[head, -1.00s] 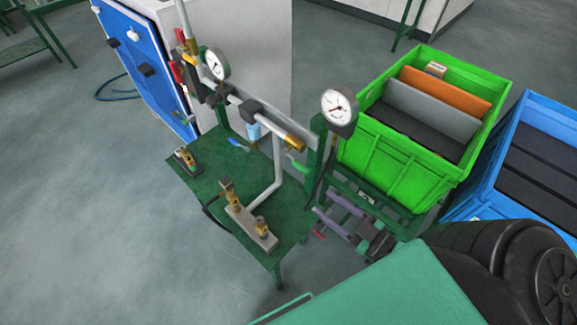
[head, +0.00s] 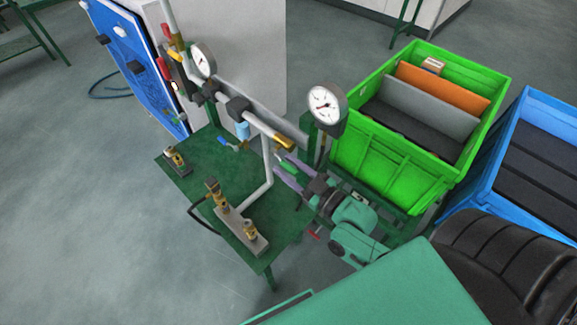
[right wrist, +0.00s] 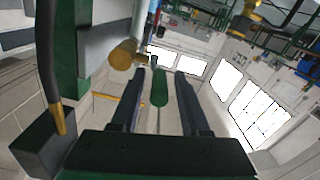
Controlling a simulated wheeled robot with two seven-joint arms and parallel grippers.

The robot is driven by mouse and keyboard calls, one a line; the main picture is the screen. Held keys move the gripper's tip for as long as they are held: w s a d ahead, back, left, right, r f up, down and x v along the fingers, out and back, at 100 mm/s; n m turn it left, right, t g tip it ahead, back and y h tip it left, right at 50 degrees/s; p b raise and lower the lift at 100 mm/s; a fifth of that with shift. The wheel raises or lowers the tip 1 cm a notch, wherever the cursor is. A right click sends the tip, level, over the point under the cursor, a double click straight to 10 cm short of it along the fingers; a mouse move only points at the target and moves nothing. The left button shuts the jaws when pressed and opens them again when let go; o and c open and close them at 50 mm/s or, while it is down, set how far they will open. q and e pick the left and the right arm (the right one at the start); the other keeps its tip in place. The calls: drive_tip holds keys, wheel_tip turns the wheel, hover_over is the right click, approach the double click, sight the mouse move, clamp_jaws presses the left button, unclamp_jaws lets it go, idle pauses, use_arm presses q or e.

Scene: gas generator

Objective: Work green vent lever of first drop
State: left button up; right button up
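The green vent lever (head: 289,168) hangs by the brass end of the horizontal grey pipe (head: 262,125), over the green bench. In the head view the purple-grey fingers of my right gripper (head: 281,170) reach in from the lower right on both sides of it. In the right wrist view the lever (right wrist: 160,88) shows as a green grip between the two dark fingers of the open right gripper (right wrist: 160,77), with a gap on each side. The brass pipe end (right wrist: 124,53) is just left of the fingertips. My left gripper is not in view.
A pressure gauge (head: 325,104) on a green post stands close to my right arm. A green crate (head: 392,165) and a blue crate (head: 480,195) stand to the right. Brass fittings (head: 216,192) stand on the green bench (head: 200,158). The left floor is free.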

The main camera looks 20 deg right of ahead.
drive_tip(key=c, duration=0.5)
clamp_jaws()
drive_tip(key=shift+f, duration=0.1)
idle(0.6)
